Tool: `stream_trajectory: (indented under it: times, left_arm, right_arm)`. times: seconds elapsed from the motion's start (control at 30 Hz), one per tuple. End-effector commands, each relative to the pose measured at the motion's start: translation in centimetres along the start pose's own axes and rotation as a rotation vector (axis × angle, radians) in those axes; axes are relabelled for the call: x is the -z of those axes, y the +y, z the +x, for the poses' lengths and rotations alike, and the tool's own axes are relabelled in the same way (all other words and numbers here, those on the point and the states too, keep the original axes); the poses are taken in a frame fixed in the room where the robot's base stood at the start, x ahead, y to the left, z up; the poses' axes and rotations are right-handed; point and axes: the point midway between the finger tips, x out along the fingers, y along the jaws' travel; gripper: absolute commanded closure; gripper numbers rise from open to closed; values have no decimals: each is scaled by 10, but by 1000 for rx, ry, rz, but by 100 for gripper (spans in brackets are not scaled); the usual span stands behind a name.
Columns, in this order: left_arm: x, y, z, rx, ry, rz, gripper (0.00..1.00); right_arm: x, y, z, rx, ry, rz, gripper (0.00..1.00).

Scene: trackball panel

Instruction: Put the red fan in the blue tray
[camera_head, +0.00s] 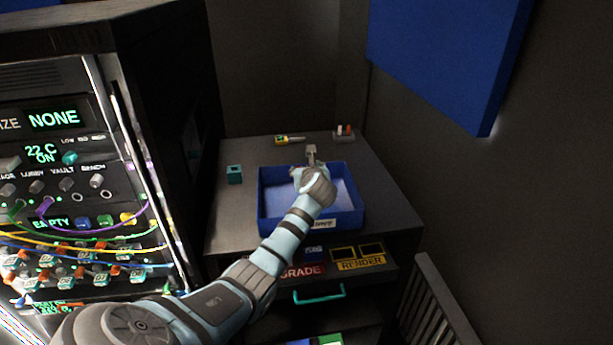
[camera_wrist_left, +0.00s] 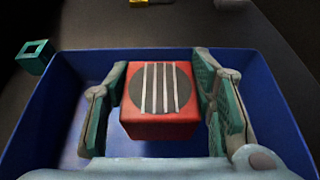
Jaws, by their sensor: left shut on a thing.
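The red fan (camera_wrist_left: 160,110) is a red block with a dark round grille crossed by pale bars. It sits between the two pads of my left gripper (camera_wrist_left: 162,85), which is shut on it. In the head view my left gripper (camera_head: 311,160) is over the blue tray (camera_head: 275,223), toward its back, and the fan is hidden there. The tray also fills much of the left wrist view (camera_wrist_left: 45,115), with its walls around the fan. I cannot tell whether the fan touches the tray floor. My right gripper is out of view.
A teal open block (camera_head: 235,175) stands just left of the tray. A yellow tool (camera_head: 289,140) and a small red-and-white item (camera_head: 344,132) lie behind it. A rack with cables (camera_head: 100,220) rises on the left. The cabinet top (camera_head: 385,205) is clear to the right.

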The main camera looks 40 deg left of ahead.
Motion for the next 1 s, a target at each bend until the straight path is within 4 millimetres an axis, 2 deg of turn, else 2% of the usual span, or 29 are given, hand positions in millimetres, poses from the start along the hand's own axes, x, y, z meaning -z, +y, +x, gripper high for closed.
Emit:
stream_trajectory:
  times: [0.03,0.07,0.43,0.77,0.8,0.9,1.0]
  left_arm:
    - [10,0,4,0,1,2,81]
    - [13,0,5,0,0,2,81]
    - [16,-2,6,2,-1,0,81]
    - [22,-1,9,2,-2,1,81]
    - [22,-1,9,1,-1,1,46]
    - [22,-1,9,1,-1,1,31]
    - [22,-1,9,2,-1,1,31]
  right_arm:
    - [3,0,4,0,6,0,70]
    - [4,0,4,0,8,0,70]
    - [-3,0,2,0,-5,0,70]
    - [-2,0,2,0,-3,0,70]
    - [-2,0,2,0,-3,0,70]
    - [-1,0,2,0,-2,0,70]
    - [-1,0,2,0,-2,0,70]
